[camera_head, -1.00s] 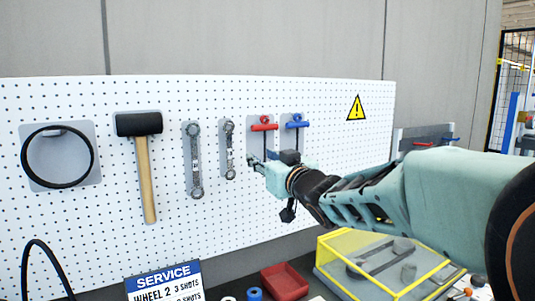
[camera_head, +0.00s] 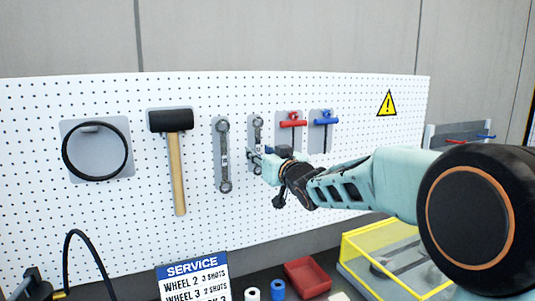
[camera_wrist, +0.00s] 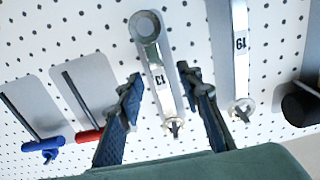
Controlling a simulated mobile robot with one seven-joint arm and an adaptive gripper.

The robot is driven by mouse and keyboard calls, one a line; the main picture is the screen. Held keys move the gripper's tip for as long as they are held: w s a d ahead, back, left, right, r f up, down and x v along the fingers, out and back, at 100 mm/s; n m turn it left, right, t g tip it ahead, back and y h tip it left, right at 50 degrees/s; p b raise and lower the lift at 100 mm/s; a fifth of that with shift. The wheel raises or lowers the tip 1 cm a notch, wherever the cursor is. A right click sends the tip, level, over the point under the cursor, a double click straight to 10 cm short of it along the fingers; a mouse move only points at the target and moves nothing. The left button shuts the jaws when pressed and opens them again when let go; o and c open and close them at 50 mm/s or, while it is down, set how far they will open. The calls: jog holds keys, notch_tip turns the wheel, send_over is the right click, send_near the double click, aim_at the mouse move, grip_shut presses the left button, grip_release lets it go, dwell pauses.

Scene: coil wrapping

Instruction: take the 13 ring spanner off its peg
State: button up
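The 13 ring spanner (camera_head: 257,127) hangs upright against its grey backing on the white pegboard. In the wrist view the spanner (camera_wrist: 158,75) carries the number 13, with a ring at each end and a peg showing at the ring nearer me. My gripper (camera_head: 256,158) is at the spanner's lower part and hides some of it in the head view. In the wrist view my gripper (camera_wrist: 160,76) is open, one finger on each side of the shank. Gaps show between the fingers and the shank.
The larger 19 spanner (camera_wrist: 241,45) hangs close beside one finger; in the head view it (camera_head: 224,155) is just left. A red T-handle tool (camera_head: 292,124) and a blue one (camera_head: 326,122) hang to the right. A mallet (camera_head: 175,150) and a black ring (camera_head: 95,151) hang further left.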

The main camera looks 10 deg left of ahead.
jog(key=shift+w+a, duration=0.25)
jog(key=shift+w, duration=0.05)
grip_shut()
dwell(0.5)
